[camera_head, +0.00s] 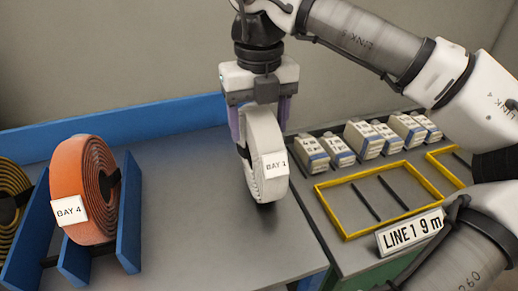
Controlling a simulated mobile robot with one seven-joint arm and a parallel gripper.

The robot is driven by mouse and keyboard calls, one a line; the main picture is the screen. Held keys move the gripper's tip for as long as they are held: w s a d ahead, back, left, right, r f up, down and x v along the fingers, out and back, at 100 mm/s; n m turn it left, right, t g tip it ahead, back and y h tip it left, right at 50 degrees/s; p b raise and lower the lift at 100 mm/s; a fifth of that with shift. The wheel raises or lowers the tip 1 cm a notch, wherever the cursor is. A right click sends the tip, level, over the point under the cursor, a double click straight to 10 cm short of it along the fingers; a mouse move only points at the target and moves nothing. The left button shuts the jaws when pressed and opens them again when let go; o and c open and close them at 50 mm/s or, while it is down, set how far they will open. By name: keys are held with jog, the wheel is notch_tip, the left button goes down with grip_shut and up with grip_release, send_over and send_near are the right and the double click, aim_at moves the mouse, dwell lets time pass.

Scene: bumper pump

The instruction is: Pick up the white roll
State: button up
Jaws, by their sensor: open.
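The white roll (265,155) is a flat coiled hose standing upright on its edge on the grey table. It carries a label reading BAY 1 and a black strap at its core. My gripper (258,112) points down directly over the roll. Its two purple fingers are apart, one on each side of the roll's upper part. The picture does not show clearly whether either finger touches the roll. The roll's lower edge rests at a dark patch on the table, and its far side is hidden.
An orange roll (85,185) labelled BAY 4 stands in a blue rack (128,215) at left, with a yellow-black roll (10,200) beyond it. Bare table lies left of the white roll.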

jog(key=shift+f, duration=0.55)
grip_shut()
jog(key=shift+r, duration=0.1)
